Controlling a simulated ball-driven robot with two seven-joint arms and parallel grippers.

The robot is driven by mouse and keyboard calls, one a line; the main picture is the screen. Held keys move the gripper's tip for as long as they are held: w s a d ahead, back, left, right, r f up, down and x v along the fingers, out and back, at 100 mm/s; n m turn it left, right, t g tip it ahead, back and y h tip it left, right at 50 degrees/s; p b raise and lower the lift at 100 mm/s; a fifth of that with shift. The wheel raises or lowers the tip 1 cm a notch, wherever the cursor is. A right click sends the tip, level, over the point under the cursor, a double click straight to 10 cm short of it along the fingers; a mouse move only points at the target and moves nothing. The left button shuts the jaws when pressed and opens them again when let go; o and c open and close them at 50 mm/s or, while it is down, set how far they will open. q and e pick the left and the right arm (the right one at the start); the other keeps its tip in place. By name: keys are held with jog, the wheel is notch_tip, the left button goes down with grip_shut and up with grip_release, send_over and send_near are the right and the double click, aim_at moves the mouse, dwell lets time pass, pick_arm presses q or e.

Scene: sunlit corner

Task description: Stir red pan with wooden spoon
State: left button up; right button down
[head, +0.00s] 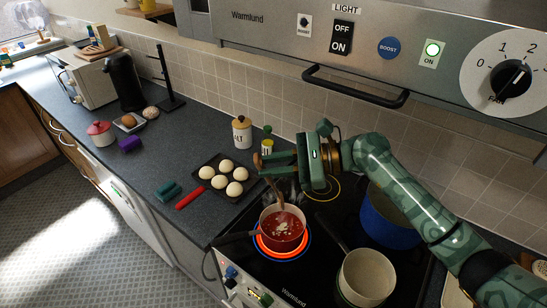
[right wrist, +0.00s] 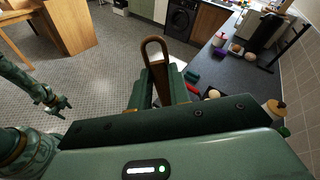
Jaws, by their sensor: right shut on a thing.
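The red pan (head: 283,242) sits on a glowing front burner and holds red sauce with pale bits in it. The wooden spoon (head: 275,192) stands tilted, its lower end in the pan, where the sauce hides its tip. My right gripper (head: 273,168) is above the pan and shut on the spoon's upper part. In the right wrist view, the looped end of the spoon handle (right wrist: 154,46) sticks out beyond the fingers. My left gripper (right wrist: 59,106) shows only in the right wrist view, small and well away from the pan; its jaw state is unclear.
A cream pot (head: 368,273) and a blue pot (head: 388,220) stand on the hob right of the pan. A dark tray (head: 211,186) of pale buns lies to the left, near a salt jar (head: 242,133). The hood rail (head: 355,86) hangs above my right arm.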

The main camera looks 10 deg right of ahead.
notch_tip(320, 180, down, 12)
jog(key=b, duration=0.8)
jog(key=shift+d, duration=0.2)
jog(key=shift+w+r, duration=0.1)
dwell(0.4)
